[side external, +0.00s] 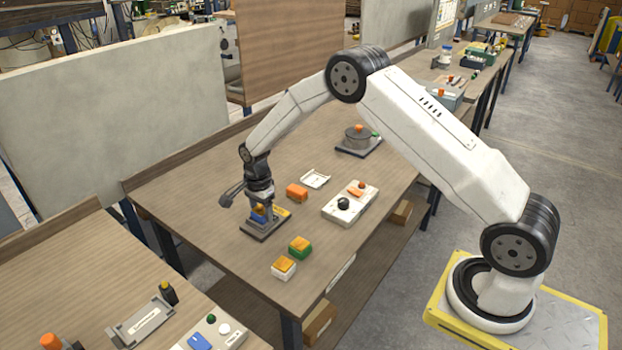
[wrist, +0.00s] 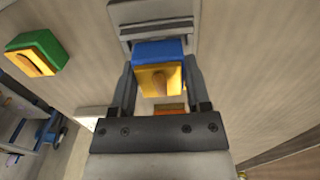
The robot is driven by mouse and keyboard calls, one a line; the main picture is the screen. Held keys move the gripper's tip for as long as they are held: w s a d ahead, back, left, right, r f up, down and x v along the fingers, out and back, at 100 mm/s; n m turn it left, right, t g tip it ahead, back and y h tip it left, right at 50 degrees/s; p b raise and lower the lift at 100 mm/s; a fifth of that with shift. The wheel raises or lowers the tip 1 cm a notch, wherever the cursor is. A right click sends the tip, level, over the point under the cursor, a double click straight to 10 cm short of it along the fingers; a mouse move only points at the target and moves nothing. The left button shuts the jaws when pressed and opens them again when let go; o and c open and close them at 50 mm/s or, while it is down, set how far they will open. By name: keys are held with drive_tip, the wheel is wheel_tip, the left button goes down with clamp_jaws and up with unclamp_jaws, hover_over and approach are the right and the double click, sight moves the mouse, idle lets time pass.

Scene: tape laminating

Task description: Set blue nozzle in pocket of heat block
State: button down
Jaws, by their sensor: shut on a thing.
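The blue nozzle (wrist: 158,50), a blue block with a yellow face, sits between the two fingers of my gripper (wrist: 162,68) in the wrist view. The fingers are shut on its sides. A grey stepped fixture that looks like the heat block (wrist: 152,12) lies right beyond the nozzle. Its pocket is not clearly visible, and I cannot tell whether the nozzle touches it. In the side view my gripper (side external: 261,205) points down over a dark base plate (side external: 262,231) with a yellow part, and a bit of blue (side external: 258,216) shows below the fingers.
An orange block (side external: 297,193), a white tray (side external: 315,179) and a white control box (side external: 350,203) stand right of the fixture. A green-and-yellow block (side external: 300,247) and a white-and-orange block (side external: 284,268) lie near the front edge. The table's left side is clear.

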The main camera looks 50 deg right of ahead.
drive_tip(key=shift+f, duration=0.3)
idle(0.6)
unclamp_jaws()
drive_tip(key=shift+r, duration=0.1)
drive_tip(key=shift+r, duration=3.8)
drive_tip(key=shift+s, duration=0.1)
drive_tip(key=shift+s+a+r+n, duration=0.15)
drive_tip(key=shift+s+r+n, duration=0.25)
drive_tip(key=shift+s+n, duration=0.1)
drive_tip(key=s+a+r+n+t, duration=0.1)
drive_tip(key=s+r+n, duration=0.1)
drive_tip(key=s+n, duration=0.6)
drive_tip(key=s+a+r+n+t, duration=0.1)
drive_tip(key=s+a+r+n, duration=0.1)
drive_tip(key=s+n, duration=0.7)
drive_tip(key=s, duration=0.7)
drive_tip(key=shift+a+r+t, duration=0.2)
drive_tip(key=shift+a+t, duration=0.05)
drive_tip(key=shift+t, duration=0.05)
